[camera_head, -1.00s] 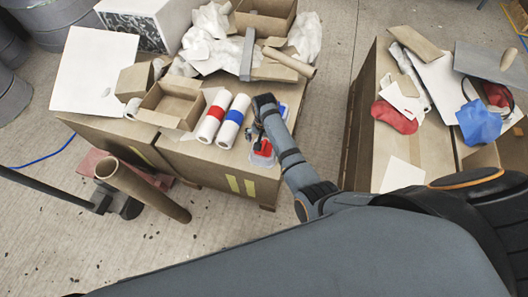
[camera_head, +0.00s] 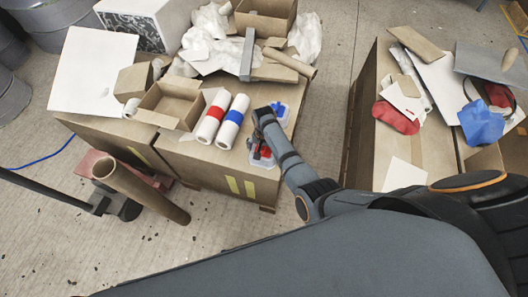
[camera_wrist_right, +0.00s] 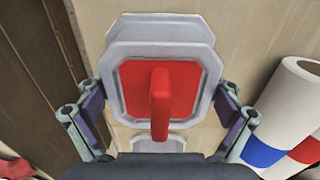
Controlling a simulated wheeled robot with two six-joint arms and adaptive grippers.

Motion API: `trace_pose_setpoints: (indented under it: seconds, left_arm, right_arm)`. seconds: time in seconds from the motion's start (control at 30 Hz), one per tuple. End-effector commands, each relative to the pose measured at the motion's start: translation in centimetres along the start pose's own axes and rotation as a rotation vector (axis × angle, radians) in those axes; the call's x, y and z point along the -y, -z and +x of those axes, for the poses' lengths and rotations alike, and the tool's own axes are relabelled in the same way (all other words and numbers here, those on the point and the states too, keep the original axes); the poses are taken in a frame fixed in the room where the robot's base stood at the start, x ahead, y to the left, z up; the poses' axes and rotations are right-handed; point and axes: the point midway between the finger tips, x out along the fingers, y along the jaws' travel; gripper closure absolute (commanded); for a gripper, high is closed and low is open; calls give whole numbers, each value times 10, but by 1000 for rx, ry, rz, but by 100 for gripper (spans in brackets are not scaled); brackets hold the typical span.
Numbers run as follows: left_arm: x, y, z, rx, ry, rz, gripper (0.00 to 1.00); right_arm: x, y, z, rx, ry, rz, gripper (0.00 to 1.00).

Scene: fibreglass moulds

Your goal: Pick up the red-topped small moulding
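The red-topped small moulding (camera_wrist_right: 135,88) is a pale grey tray with cut corners, a red top and an upright red handle. In the right wrist view it lies between the spread fingers of my right gripper (camera_wrist_right: 160,118). The fingers stand on its two sides, and I cannot tell whether they touch it. In the head view a bit of its red (camera_head: 265,152) shows at my right gripper (camera_head: 260,140), which hides much of it. A blue-topped moulding (camera_head: 279,109) lies just behind. My left gripper is not in view.
White rolls with a red band (camera_head: 211,116) and a blue band (camera_head: 233,122) lie left of the gripper. An open cardboard box (camera_head: 172,105) stands further left. A second crate (camera_head: 370,140) with cloths stands to the right, across a gap.

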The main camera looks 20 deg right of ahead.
Motion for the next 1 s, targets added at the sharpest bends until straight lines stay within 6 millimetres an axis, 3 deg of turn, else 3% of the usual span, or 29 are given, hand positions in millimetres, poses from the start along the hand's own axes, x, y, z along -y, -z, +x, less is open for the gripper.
trace_pose_setpoints:
  seconds: [0.03,0.17,0.47,0.63,0.9,1.0]
  left_arm:
    - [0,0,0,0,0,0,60]
    - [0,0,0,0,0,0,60]
    - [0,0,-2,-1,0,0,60]
    - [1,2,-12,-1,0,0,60]
    - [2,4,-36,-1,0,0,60]
    - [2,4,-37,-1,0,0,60]
  right_arm:
    - [0,0,0,0,-1,0,31]
    - [0,0,0,0,-1,0,47]
    - [0,0,-5,0,-1,0,47]
    - [1,1,-33,-3,1,0,47]
    - [-47,-28,-98,-1,0,1,47]
    - [-75,-43,-106,0,-5,0,47]
